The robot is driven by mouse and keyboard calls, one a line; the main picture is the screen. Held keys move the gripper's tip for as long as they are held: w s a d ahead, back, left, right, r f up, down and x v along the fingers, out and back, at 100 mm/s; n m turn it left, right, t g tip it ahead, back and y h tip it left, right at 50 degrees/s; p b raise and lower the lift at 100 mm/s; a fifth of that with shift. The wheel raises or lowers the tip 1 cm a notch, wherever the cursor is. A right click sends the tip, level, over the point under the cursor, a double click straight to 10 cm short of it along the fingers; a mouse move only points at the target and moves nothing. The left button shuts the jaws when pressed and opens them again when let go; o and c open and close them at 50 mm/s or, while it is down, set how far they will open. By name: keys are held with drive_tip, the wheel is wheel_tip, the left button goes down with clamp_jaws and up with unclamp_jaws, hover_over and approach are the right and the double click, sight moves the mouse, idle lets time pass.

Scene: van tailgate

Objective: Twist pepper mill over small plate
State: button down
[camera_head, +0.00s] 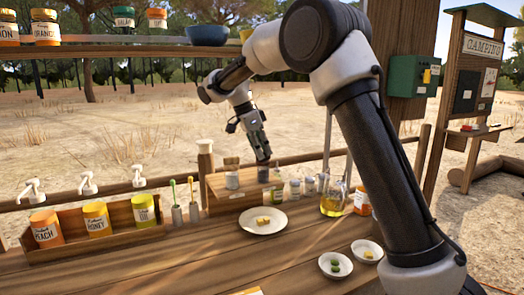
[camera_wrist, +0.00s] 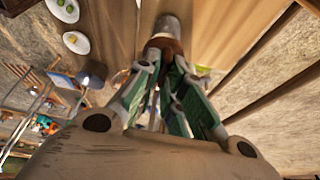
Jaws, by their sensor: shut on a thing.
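My gripper (camera_head: 262,155) points down at the wooden rack (camera_head: 232,198) behind the plate. It is shut on what looks like the pepper mill (camera_head: 264,173), a dark upright piece at the rack's right end. In the wrist view my gripper's green fingers (camera_wrist: 166,60) close around a brown part of the mill, with a grey cylindrical part (camera_wrist: 172,24) beyond. The fingers hide much of it. The mill is not over the plate.
A grey-topped container (camera_head: 232,180) stands beside the mill. Small jars (camera_head: 295,187) and a glass oil jug (camera_head: 334,199) stand to the right. Two small bowls (camera_head: 335,274) sit at front right. A wooden crate (camera_head: 75,252) of tins is left. The front-left counter is clear.

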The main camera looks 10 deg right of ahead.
drive_tip(key=shift+m, duration=0.5)
drive_tip(key=c, duration=1.5)
unclamp_jaws()
drive_tip(key=shift+a+r, duration=0.15)
drive_tip(key=shift+r, duration=0.05)
drive_tip(key=shift+v, duration=1.2)
drive_tip(key=a, duration=1.2)
drive_tip(key=shift+s, duration=0.1)
